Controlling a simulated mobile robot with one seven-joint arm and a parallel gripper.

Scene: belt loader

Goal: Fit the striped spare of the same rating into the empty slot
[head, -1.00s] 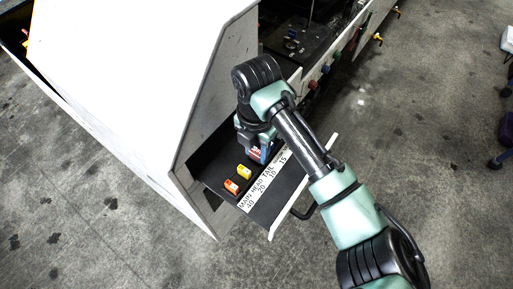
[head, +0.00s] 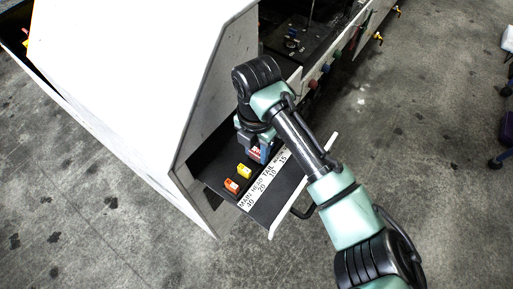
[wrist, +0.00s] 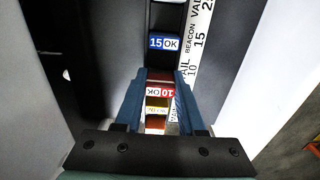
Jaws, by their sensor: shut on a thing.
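My gripper (wrist: 159,80) points down into the fuse drawer and is shut on a red fuse (wrist: 159,92). The fuse's white label reads 10 OK, upside down in the wrist view. The fuse is in line with the row, beside the TAIL 10 marking on the label strip (head: 264,178). I cannot tell whether it is fully seated, and stripes on it cannot be made out. In the head view my gripper (head: 257,152) hides most of it.
A blue fuse marked 15 OK (wrist: 164,43) lies on the other side, by BEACON. The white cabinet panel (head: 150,85) rises close on the left.

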